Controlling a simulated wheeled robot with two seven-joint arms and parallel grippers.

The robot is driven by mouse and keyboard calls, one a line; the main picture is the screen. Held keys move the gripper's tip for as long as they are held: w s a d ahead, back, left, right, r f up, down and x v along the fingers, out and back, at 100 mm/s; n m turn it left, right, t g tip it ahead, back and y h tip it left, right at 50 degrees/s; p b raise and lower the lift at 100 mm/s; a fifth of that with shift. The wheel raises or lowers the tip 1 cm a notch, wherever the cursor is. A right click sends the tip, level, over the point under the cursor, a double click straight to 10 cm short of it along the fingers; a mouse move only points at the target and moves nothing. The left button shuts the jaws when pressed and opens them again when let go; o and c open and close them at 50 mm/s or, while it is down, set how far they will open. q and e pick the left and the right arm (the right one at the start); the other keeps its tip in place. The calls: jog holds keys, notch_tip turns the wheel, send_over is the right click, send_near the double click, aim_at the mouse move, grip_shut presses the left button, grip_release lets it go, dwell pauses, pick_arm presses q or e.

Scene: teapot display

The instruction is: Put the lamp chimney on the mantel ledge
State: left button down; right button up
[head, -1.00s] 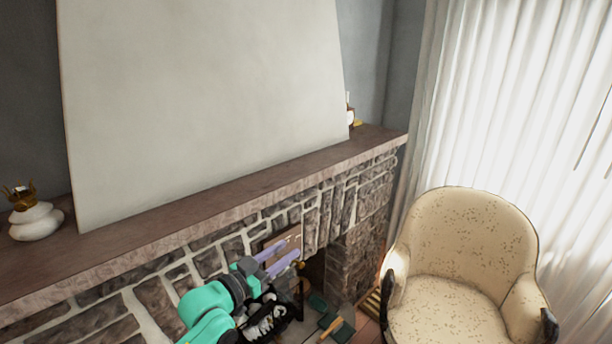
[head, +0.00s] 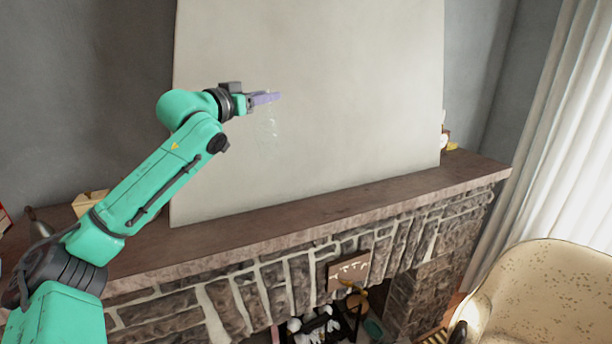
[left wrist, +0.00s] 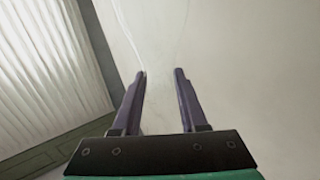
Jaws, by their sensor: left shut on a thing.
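The lamp chimney (head: 268,130) is clear glass and faint against the pale panel. It hangs roughly upright below the purple fingers of my left gripper (head: 268,97), in the air above the mantel ledge. In the left wrist view the clear chimney (left wrist: 155,35) shows between and beyond the fingers of my left gripper (left wrist: 162,75), which is shut on it. The mantel ledge (head: 330,195) is a brown stone shelf running across the head view, with bare room below the chimney. My right gripper is not in view.
A large blank panel (head: 350,90) leans at the back of the ledge. Small items (head: 447,142) stand at the ledge's right end, and a box (head: 88,203) is at the left, partly behind my arm. An armchair (head: 545,300) stands at lower right.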

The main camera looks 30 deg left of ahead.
aim_at(269, 159)
pick_arm(q)
notch_tip(269, 159, down, 4)
jog(key=shift+w+d+r, duration=0.1)
notch_tip(269, 159, down, 12)
jog(key=b, duration=1)
notch_tip(269, 159, down, 4)
jog(key=shift+r, duration=0.1)
jog(key=shift+c, duration=2.2)
grip_release()
